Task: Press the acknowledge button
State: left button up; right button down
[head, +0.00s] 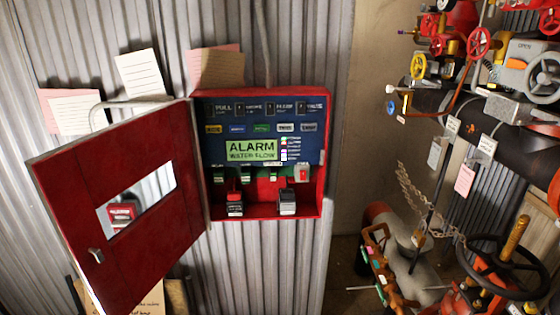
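A red alarm panel box (322,160) is mounted on the corrugated wall. Its red door (85,195) stands wide open to the left. Inside, a dark blue face (212,150) carries a green lit display (251,150) reading "ALARM WATER FLOW". A row of small coloured buttons or labels (261,128) runs above the display, with small coloured indicators (291,149) to its right. The lettering is too small to tell which one is the acknowledge button. Neither of my grippers is in view.
Paper notes (140,75) hang on the wall around the panel's top left. On the right are dark pipes (440,112), valves with handwheels (541,77), a hanging chain (425,195) and a large black handwheel (503,267). The space in front of the open box looks clear.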

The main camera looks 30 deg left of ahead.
aim_at(216, 128)
jog(key=u, duration=1.45)
